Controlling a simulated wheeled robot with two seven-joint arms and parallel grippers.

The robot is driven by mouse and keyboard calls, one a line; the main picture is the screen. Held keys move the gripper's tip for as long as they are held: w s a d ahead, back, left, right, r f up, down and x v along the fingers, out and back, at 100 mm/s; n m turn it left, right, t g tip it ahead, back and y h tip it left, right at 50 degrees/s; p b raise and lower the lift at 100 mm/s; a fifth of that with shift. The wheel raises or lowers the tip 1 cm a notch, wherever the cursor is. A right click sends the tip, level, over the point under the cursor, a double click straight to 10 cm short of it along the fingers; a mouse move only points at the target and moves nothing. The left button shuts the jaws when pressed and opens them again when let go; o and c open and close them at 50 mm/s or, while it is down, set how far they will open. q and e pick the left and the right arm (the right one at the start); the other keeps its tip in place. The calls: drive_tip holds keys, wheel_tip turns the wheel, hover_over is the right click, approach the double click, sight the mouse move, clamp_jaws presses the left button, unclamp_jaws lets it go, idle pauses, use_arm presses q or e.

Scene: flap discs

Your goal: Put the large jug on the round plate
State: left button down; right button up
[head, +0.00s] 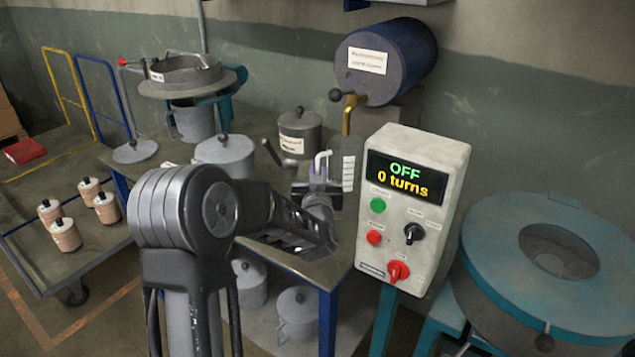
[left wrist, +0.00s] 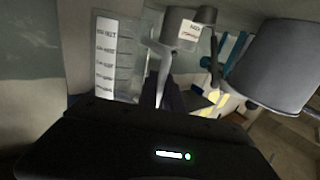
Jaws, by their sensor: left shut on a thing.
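The large jug (head: 348,172) is clear, with a white graduated strip and a pale handle, and stands upright below the brass tap of the blue drum. In the left wrist view the jug (left wrist: 116,58) is just beyond my fingers, left of centre. My left gripper (head: 318,190) is shut on its handle; the fingers also show in the left wrist view (left wrist: 170,95). My arm hides part of the tabletop, and I cannot tell whether the jug touches it. A round grey plate (head: 135,151) lies at the table's far left. My right gripper is out of view.
The blue drum (head: 385,62) is behind the jug. Lidded pots (head: 300,131) (head: 226,156) stand between the jug and the plate. A grey control box (head: 413,205) stands at the right, beside a teal round machine (head: 550,265). A trolley (head: 85,240) with flap-disc stacks is at left.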

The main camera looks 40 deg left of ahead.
use_arm(q)
drive_tip(key=shift+f, duration=0.1)
wheel_tip(320, 180, down, 3)
drive_tip(key=shift+f, duration=0.2)
drive_tip(key=shift+r, duration=0.1)
drive_tip(key=shift+s+f+b, duration=0.1)
drive_tip(key=shift+f+b, duration=0.55)
drive_tip(key=shift+b, duration=0.05)
